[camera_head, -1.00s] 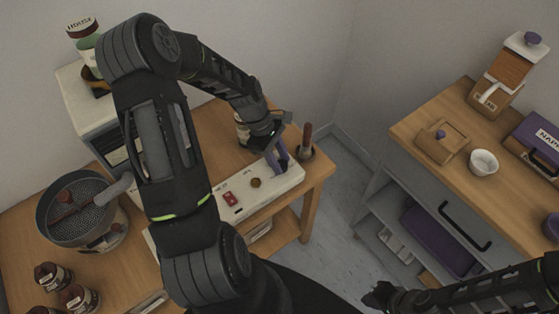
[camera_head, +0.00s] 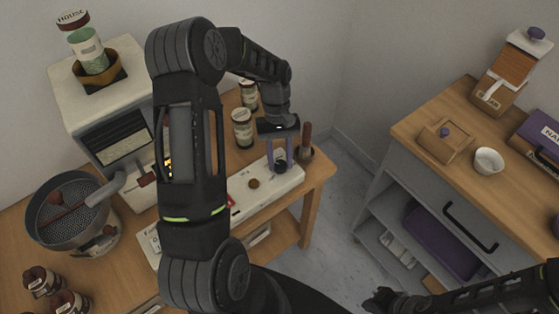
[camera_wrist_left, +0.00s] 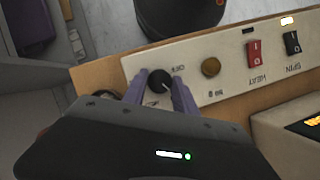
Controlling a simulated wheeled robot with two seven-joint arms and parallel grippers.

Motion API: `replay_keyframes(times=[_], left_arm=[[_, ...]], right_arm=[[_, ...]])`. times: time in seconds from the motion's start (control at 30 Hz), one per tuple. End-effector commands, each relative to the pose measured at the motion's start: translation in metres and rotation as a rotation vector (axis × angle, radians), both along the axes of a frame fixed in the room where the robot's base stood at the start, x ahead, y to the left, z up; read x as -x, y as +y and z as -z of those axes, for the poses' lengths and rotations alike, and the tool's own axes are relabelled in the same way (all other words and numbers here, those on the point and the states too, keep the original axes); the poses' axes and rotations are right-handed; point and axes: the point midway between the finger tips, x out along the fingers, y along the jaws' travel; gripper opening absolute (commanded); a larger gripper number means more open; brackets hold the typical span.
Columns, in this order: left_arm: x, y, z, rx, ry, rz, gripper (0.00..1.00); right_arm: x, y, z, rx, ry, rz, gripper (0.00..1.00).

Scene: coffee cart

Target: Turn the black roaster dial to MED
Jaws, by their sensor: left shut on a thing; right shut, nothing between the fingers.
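The black roaster dial (camera_head: 281,167) sits at the right end of the white control panel (camera_head: 277,186). In the left wrist view the dial (camera_wrist_left: 159,79) has a white pointer line slanting to the lower right. Small lettering beside it appears upside down and is partly covered, so I cannot read the setting. My left gripper (camera_head: 280,163) points down with its purple fingers on either side of the dial, shut on it; they also show in the left wrist view (camera_wrist_left: 159,88). My right gripper (camera_head: 380,299) is shut and empty at the bottom, away from the panel.
A brown knob (camera_wrist_left: 211,67), a red switch (camera_wrist_left: 254,54) and a black switch (camera_wrist_left: 292,42) share the panel. A cup with a wooden-handled tool (camera_head: 305,153) stands just right of the dial. Cans (camera_head: 242,128) stand behind. The roaster (camera_head: 97,75) is left.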

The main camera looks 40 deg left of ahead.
Motion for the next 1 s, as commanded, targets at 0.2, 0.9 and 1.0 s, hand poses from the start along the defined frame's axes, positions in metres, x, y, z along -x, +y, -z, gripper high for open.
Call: replay_keyframes(times=[0.2, 0.9, 1.0], left_arm=[[-0.002, -0.001, 0.001, -0.002, -0.003, 0.208, 0.0], [-0.003, -0.005, 0.001, -0.002, -0.002, 0.867, 0.0], [-0.002, -0.006, 0.001, -0.002, -0.002, 0.95, 0.0]], right_arm=[[-0.001, 0.0, 0.007, -0.002, -0.003, 0.0, 0.0], [-0.002, 0.001, 0.02, -0.005, -0.007, -0.002, 0.0], [-0.002, 0.001, 0.021, -0.005, -0.007, -0.002, 0.0]])
